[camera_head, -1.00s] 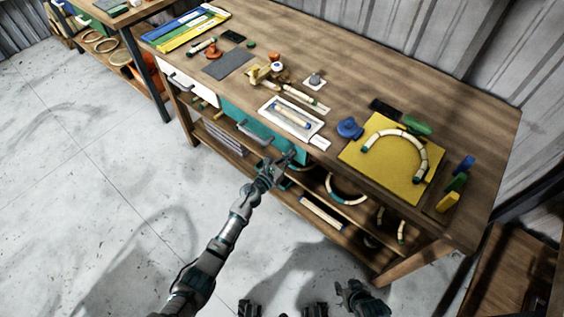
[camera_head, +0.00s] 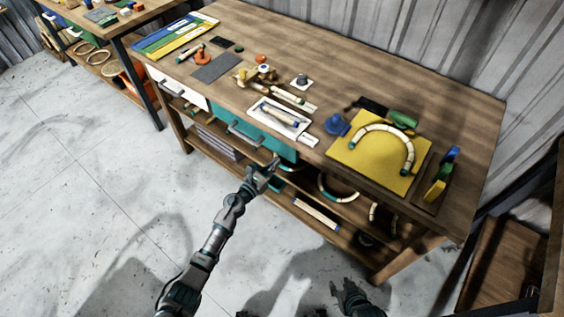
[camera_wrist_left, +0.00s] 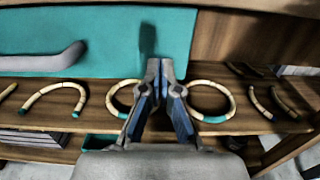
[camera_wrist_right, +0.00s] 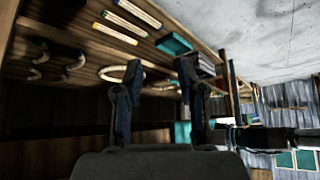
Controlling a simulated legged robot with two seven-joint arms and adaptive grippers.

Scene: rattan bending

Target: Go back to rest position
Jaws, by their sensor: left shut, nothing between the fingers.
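My left gripper (camera_head: 268,174) is shut and empty in front of the workbench, just below the right end of the teal drawer (camera_head: 262,142). The left wrist view shows its two blue-grey fingers (camera_wrist_left: 159,68) together, facing the teal drawer front (camera_wrist_left: 95,38) and the shelf under it. My right gripper (camera_head: 346,292) hangs low near the bottom edge of the head view, in front of the bench. The right wrist view shows its fingers (camera_wrist_right: 157,95) spread apart with nothing between them.
The wooden workbench (camera_head: 440,95) carries a yellow board (camera_head: 365,175) with a bent rattan arch (camera_head: 408,150), a white tray (camera_head: 262,106) and coloured blocks. Rattan rings (camera_wrist_left: 210,100) lie on the shelf below. The concrete floor (camera_head: 90,210) at left is free.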

